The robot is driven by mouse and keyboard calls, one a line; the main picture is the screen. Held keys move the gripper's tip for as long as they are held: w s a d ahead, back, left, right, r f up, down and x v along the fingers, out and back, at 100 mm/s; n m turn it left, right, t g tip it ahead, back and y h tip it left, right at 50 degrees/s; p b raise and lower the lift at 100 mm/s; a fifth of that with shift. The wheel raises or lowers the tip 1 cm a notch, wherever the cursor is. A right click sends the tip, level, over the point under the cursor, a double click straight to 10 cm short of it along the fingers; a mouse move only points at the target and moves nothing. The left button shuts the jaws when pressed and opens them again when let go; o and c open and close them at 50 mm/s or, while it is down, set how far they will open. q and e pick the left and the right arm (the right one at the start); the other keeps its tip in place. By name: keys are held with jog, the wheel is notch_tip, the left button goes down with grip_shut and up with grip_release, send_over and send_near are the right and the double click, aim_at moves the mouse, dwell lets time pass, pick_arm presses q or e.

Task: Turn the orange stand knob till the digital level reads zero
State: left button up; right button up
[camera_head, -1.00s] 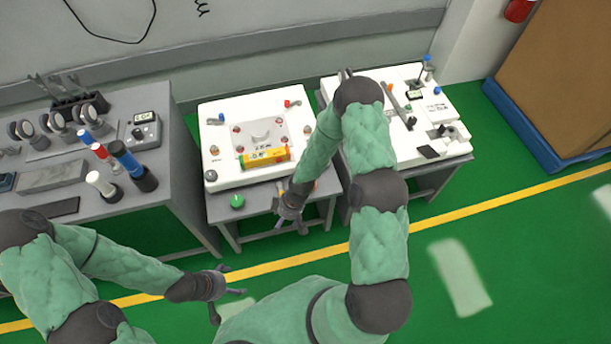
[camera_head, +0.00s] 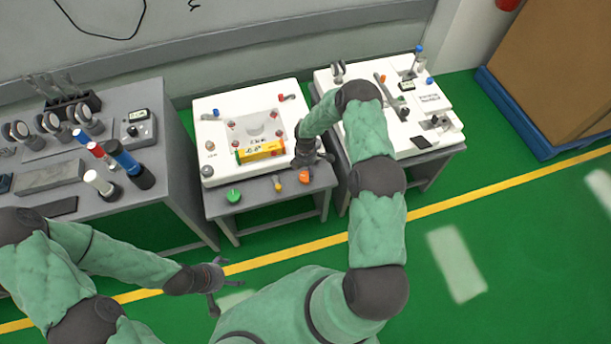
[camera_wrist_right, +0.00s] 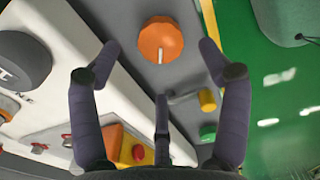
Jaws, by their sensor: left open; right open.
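The orange stand knob (camera_head: 304,177) sits on the grey stand's front ledge, right of a small yellow knob (camera_head: 278,184) and a green knob (camera_head: 233,196). In the right wrist view the orange knob (camera_wrist_right: 160,40) shows a white mark and lies beyond and between the spread fingertips. My right gripper (camera_head: 314,160) is open and empty, just above and behind the knob, apart from it. A yellow level-like block (camera_head: 262,152) lies on the white panel (camera_head: 207,172); its reading is too small to tell. My left gripper (camera_head: 219,276) is open and empty, low above the floor.
A grey bench (camera_head: 180,170) with bottles and gauges stands left. A white-topped cart (camera_head: 395,148) stands right, close to my right arm. A blue pallet (camera_head: 520,120) with a brown box is further right. The green floor in front is clear.

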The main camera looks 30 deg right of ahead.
aim_at(305, 176)
notch_tip(305, 176, down, 5)
jog(key=shift+b, duration=0.6)
jog(key=c, duration=1.2)
